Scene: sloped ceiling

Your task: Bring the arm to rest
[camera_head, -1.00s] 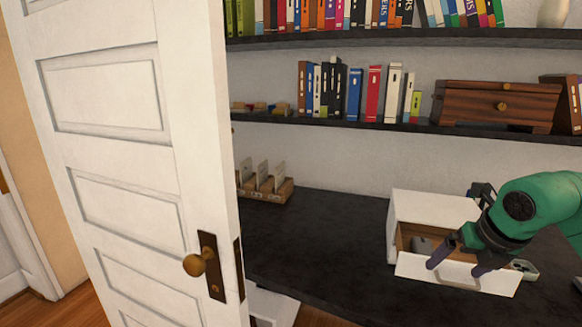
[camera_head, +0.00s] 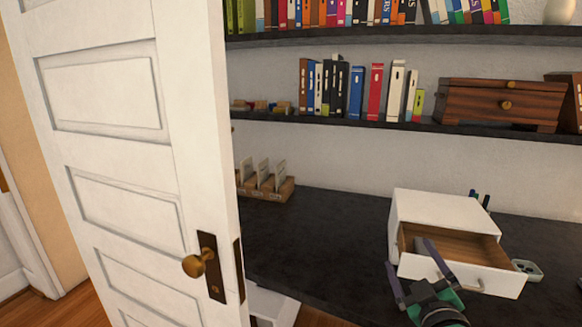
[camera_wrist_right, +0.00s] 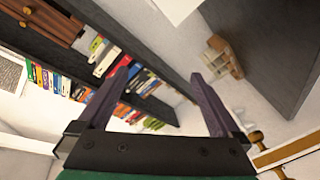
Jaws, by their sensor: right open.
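My right gripper (camera_head: 407,254) is at the lower right of the head view, in front of the white drawer box (camera_head: 442,208). Its two dark purple fingers are spread apart, pointing up and away, with nothing seen between them. One finger overlaps the open drawer (camera_head: 500,282) in the picture; I cannot tell whether they touch. The right wrist view also shows the open fingers (camera_wrist_right: 162,76), with shelves and books beyond them. My left gripper is not in view.
The dark desk (camera_head: 320,235) is clear left of the drawer box. A wooden card holder (camera_head: 265,190) stands at its back left. A white door (camera_head: 120,200) with a brass knob (camera_head: 197,264) fills the left. Shelves hold books and a wooden chest (camera_head: 500,103).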

